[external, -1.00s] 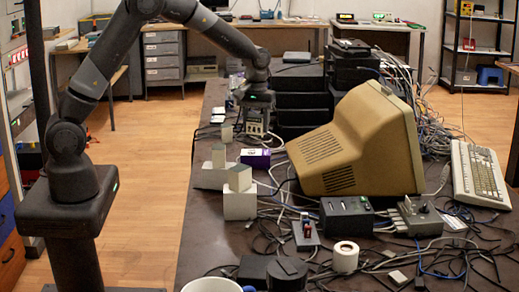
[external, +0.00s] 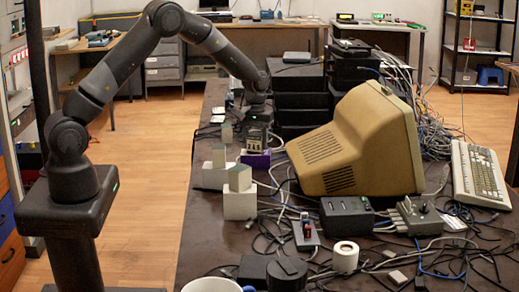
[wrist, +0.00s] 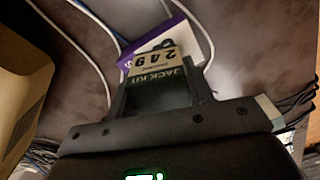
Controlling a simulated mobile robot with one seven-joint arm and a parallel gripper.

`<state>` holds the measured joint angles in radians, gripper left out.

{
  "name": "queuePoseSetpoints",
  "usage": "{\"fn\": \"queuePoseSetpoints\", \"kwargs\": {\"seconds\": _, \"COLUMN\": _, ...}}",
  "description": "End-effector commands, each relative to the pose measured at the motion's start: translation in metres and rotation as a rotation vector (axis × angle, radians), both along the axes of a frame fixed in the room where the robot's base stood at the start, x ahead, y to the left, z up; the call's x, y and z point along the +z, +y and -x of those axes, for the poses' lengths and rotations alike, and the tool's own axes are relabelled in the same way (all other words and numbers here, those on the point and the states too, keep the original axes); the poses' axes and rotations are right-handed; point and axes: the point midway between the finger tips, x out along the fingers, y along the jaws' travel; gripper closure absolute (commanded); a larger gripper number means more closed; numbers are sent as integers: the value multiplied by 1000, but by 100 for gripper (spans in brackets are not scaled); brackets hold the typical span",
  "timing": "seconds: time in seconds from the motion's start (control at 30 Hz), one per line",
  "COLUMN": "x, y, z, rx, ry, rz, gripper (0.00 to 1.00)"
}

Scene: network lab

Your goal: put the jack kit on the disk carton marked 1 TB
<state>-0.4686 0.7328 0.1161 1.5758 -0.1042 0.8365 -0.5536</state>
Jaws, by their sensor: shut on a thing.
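The jack kit (wrist: 157,80), a small pale and dark pack lettered JACK KIT, is between the fingers of my gripper (wrist: 160,90) in the wrist view. My gripper (external: 257,124) is shut on it and points down over the table in the external view. The jack kit (external: 257,139) shows there right over a purple-and-white carton (external: 254,160). Whether they touch I cannot tell. This carton also shows beyond the kit in the wrist view (wrist: 188,35). No 1 TB mark is readable on any carton.
White boxes (external: 239,206) with small blocks on top stand in front and left of the carton. A beige monitor (external: 355,145) stands close on the right, and black stacked trays (external: 300,100) behind. Cables cross the dark table (external: 205,250).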

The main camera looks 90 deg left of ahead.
Motion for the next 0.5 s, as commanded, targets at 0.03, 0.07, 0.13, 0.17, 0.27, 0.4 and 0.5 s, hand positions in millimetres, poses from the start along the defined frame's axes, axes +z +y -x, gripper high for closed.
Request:
{"fn": "queuePoseSetpoints", "kwargs": {"seconds": 0.03, "x": 1, "y": 0, "z": 0, "rx": 0, "ry": 0, "rz": 0, "gripper": 78}}
{"fn": "queuePoseSetpoints", "kwargs": {"seconds": 0.07, "x": 1, "y": 0, "z": 0, "rx": 0, "ry": 0, "rz": 0, "gripper": 78}}
{"fn": "queuePoseSetpoints", "kwargs": {"seconds": 0.13, "x": 0, "y": 0, "z": 0, "rx": 0, "ry": 0, "rz": 0, "gripper": 78}}
{"fn": "queuePoseSetpoints", "kwargs": {"seconds": 0.17, "x": -1, "y": 0, "z": 0, "rx": 0, "ry": 0, "rz": 0, "gripper": 78}}
{"fn": "queuePoseSetpoints", "kwargs": {"seconds": 0.27, "x": -3, "y": 0, "z": 0, "rx": 0, "ry": 1, "rz": 1, "gripper": 52}}
{"fn": "queuePoseSetpoints", "kwargs": {"seconds": 0.4, "x": -3, "y": 0, "z": 0, "rx": 0, "ry": 0, "rz": 0, "gripper": 41}}
{"fn": "queuePoseSetpoints", "kwargs": {"seconds": 0.5, "x": -3, "y": 0, "z": 0, "rx": 0, "ry": 0, "rz": 0, "gripper": 32}}
